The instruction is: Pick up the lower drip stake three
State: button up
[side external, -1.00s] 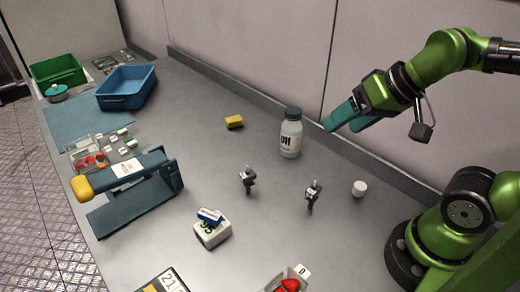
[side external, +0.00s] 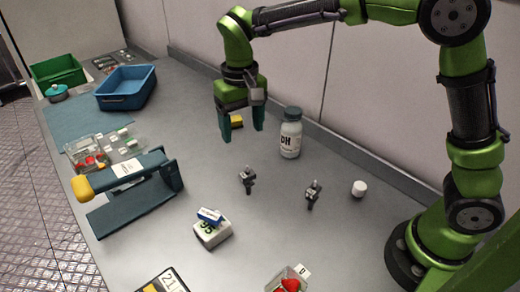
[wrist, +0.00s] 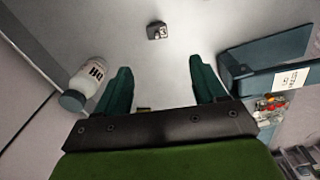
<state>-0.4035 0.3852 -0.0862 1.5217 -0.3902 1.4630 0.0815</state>
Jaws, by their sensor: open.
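Two small dark drip stakes stand on the grey bench in the side view, a left one (side external: 248,180) and a right one (side external: 313,195). I cannot read a number on either. My gripper (side external: 243,125) points down, open and empty, above the bench behind the left stake. In the wrist view my open fingers (wrist: 160,75) show with a gap between them. One stake (wrist: 157,31), seemingly the left one, lies beyond the fingertips, roughly in line with the gap and apart from them.
A white bottle (side external: 290,138) stands right of my gripper, and a yellow block (side external: 237,121) is partly behind it. A teal sealer-like device (side external: 130,200), a blue tray (side external: 126,88) and a white timer-like box (side external: 212,233) stand left. A white cap (side external: 359,188) lies right.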

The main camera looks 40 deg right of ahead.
aim_at(248, 174)
notch_tip(248, 174, down, 11)
jog(key=shift+s+f, duration=0.1)
jog(key=f, duration=0.5)
jog(key=shift+s+d+f, duration=0.1)
jog(key=shift+s, duration=0.25)
jog(key=c, duration=1)
